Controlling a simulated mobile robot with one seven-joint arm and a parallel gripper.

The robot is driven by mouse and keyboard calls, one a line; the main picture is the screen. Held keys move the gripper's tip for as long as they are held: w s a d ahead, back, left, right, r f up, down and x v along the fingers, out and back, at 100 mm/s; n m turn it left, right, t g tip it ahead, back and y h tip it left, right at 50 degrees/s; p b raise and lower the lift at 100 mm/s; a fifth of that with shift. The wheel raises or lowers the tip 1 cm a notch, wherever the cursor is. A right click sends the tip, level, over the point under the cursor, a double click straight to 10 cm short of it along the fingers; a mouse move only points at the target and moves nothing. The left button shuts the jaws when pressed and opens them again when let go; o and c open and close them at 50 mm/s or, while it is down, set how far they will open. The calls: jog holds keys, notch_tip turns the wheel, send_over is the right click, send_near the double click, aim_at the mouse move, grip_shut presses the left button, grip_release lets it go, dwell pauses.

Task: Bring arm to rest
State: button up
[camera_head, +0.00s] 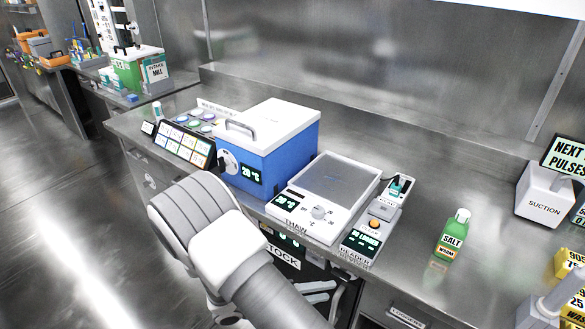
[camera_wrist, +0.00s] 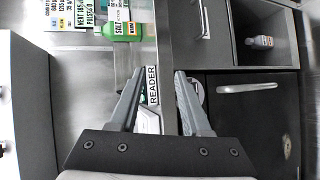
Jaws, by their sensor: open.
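My gripper (camera_wrist: 160,74) is open in the wrist view, its two dark fingers apart with nothing held between them. Its fingers point at the counter's front edge, by the reader (camera_wrist: 152,88). In the head view my grey and white arm (camera_head: 225,240) is bent in front of the counter, left of the reader (camera_head: 370,228) and below the blue box (camera_head: 268,160). I cannot clearly make out the gripper in the head view.
The thaw plate (camera_head: 322,190) and a green salt bottle (camera_head: 453,235) stand on the steel counter (camera_head: 420,150). The suction unit (camera_head: 546,195) is at right.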

jog(key=s+d+r+m+y, duration=0.1)
jog(key=s+r+y, duration=0.3)
jog(key=r, duration=0.6)
jog(key=s+d+r+m+y, duration=0.1)
jog(key=s+d+r+y, duration=0.2)
jog(key=r, duration=0.8)
jog(key=s+d+r+m+y, duration=0.2)
jog(key=s+r+y, duration=0.4)
jog(key=r, duration=0.5)
jog(key=shift+s+d+t+y, duration=0.15)
jog(key=shift+d+t+y, duration=0.25)
jog(key=shift+d, duration=0.2)
jog(key=shift+r, duration=0.1)
